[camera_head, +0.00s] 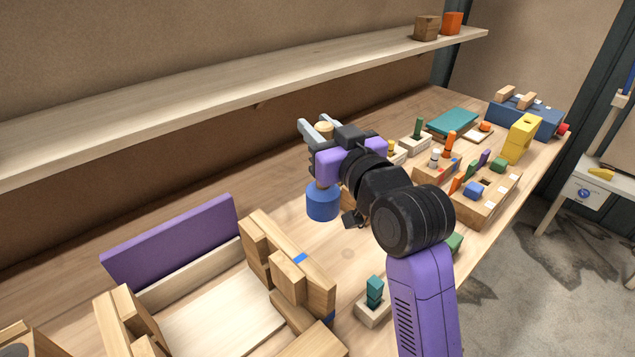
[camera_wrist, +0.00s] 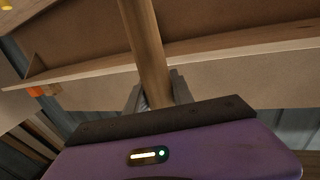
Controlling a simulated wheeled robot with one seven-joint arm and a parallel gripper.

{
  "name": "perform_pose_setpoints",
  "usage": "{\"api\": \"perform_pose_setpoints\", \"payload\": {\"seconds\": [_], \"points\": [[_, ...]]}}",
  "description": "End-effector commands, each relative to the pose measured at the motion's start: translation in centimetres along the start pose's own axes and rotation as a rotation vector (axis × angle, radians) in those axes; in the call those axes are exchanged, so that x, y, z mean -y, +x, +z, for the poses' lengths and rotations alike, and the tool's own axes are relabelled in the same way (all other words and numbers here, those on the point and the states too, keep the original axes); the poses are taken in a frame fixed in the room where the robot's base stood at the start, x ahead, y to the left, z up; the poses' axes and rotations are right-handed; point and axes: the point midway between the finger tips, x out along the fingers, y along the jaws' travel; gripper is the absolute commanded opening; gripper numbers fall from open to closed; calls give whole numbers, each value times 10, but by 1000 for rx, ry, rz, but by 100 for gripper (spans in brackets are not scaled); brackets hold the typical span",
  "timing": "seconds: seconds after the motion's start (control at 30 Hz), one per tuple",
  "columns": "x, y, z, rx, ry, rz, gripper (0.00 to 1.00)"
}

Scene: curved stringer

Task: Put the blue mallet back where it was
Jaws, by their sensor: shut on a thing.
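The blue mallet (camera_head: 322,203) hangs upright in the head view, its blue head down and its wooden handle up. My gripper (camera_head: 315,134) is shut on the handle, and the handle's top end shows above the fingers. The head appears to be above the table, clear of the surface, though the exact gap is hard to judge. In the wrist view the wooden handle (camera_wrist: 146,45) stands between the two grey fingers of my gripper (camera_wrist: 157,92); the blue head is out of sight there.
A wooden tray structure with a purple panel (camera_head: 175,240) stands at the front left. Several peg blocks, a yellow block (camera_head: 520,138) and a blue box (camera_head: 527,118) crowd the right side. A shelf (camera_head: 250,95) runs above the back.

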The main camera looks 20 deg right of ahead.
Motion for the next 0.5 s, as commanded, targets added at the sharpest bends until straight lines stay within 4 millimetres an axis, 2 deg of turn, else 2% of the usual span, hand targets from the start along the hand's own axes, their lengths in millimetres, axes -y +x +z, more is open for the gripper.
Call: {"api": "perform_pose_setpoints", "payload": {"seconds": [0.03,0.2,0.5], "points": [[0,0,16,6,1,-1,0],[0,0,50,2,0,-1,0],[0,0,76,1,0,-1,0]]}}
